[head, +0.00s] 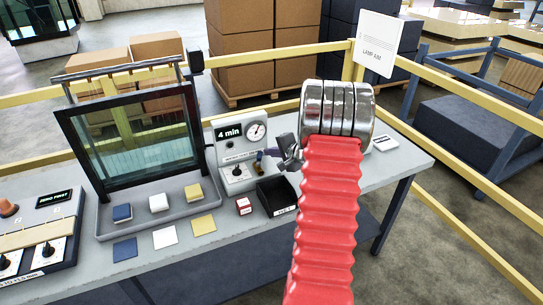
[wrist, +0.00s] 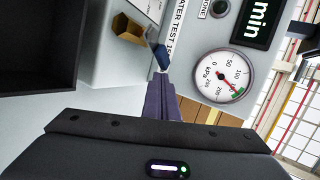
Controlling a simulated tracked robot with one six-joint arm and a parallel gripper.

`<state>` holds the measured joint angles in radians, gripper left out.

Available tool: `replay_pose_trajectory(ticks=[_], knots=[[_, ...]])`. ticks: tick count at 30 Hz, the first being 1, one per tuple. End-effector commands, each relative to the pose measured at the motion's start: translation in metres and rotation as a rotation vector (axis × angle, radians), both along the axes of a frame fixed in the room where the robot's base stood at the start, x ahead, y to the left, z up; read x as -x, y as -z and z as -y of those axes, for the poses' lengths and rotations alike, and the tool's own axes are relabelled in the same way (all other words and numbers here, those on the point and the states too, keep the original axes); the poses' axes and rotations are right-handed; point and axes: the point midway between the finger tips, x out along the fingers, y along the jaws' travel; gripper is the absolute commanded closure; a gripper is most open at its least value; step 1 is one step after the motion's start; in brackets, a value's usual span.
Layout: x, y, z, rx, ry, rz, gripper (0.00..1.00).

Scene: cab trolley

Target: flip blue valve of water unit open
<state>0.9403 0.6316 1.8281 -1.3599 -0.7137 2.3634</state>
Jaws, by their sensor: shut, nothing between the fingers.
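The water unit (head: 236,140) is a light grey box on the table, with a "4 min" display, a round gauge and a black knob. Its blue valve lever (wrist: 160,57) sits beside a brass spout (wrist: 128,28) in the wrist view. In the head view the brass spout (head: 259,168) shows low on the unit's right side. My gripper (wrist: 159,78) is shut and empty, its purple-grey fingertips right at the end of the blue lever. I cannot tell whether they touch. In the head view my gripper (head: 272,154) is at the unit's right side.
A black open bin (head: 276,195) stands below the spout. A glass-panelled frame in a grey tray (head: 165,214) holds coloured blocks to the left. A yellow rail (head: 285,50) runs behind the table.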

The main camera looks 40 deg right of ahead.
Motion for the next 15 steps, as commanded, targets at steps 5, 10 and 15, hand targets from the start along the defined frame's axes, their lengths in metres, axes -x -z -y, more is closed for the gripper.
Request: replay_pose_trajectory(ticks=[5, 10, 15], knots=[[-0.009, 0.0, -0.001, 0.001, -0.003, 0.001, 1.0], [-0.014, -0.001, -0.002, 0.001, -0.003, 0.001, 1.0], [-0.016, -0.001, -0.002, 0.001, -0.003, 0.001, 1.0]])
